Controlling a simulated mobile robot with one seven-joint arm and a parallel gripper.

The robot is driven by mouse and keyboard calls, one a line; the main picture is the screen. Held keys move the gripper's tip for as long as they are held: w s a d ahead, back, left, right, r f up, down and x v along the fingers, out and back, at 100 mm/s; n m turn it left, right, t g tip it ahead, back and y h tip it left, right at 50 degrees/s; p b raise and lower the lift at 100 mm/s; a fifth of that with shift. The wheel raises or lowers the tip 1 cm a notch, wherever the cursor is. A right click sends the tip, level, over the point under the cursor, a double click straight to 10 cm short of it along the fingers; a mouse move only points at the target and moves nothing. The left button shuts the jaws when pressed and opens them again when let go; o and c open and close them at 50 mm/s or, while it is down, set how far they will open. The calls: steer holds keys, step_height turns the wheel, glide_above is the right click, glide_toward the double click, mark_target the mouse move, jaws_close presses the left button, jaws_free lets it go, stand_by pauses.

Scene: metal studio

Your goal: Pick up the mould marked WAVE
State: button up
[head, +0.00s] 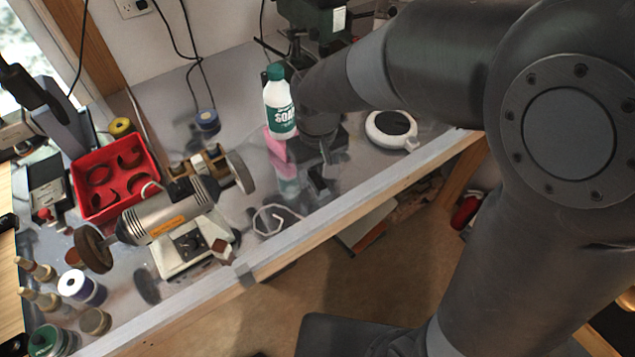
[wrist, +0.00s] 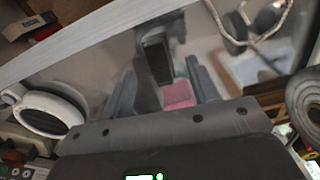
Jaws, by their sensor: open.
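I can read no WAVE marking in either view. A pink block (head: 277,145) stands on the grey bench beside the soap bottle (head: 281,105), partly hidden by my gripper. It also shows in the wrist view (wrist: 179,95), between and beyond the fingers. My gripper (head: 316,163) points down over the bench, and its body hides part of the area. In the wrist view its two fingers (wrist: 165,90) are apart with nothing held.
A white round scale (head: 391,129) is to the right. A red tray (head: 113,176) lies farther left. A green machine (head: 318,18) is behind. The bench's front edge is close.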

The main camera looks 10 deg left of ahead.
mark_target(316, 183)
step_height(316, 183, down, 2)
steer(key=shift+f, duration=0.25)
jaws_close()
stand_by(0.5)
